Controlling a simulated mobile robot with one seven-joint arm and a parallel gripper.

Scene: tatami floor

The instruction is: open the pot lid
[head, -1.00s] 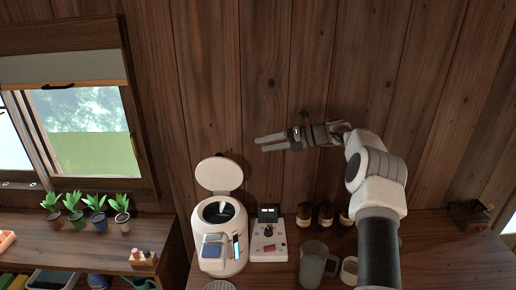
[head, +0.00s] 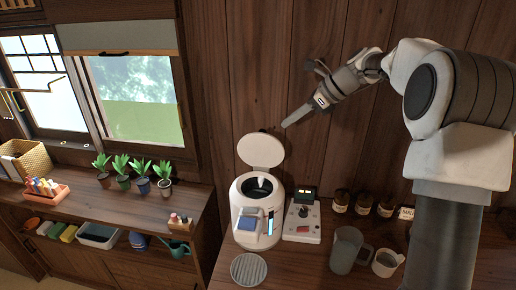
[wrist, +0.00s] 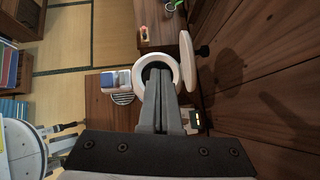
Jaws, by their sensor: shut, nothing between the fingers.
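A white pot-like cooker (head: 257,207) stands on the wooden counter. Its lid (head: 261,151) is raised upright at the back, and the dark opening shows. In the wrist view the cooker's rim (wrist: 143,68) and the raised lid (wrist: 188,62) show beyond my fingers. My gripper (head: 284,126) is shut and empty. In the head view its tip appears just above and to the right of the lid; whether it touches the lid I cannot tell. In the wrist view the shut fingers (wrist: 160,84) overlap part of the cooker's opening.
A device with a small display (head: 302,216) stands right of the cooker. A round ribbed mat (head: 249,269) lies in front. The wooden wall (head: 225,80) rises close behind.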

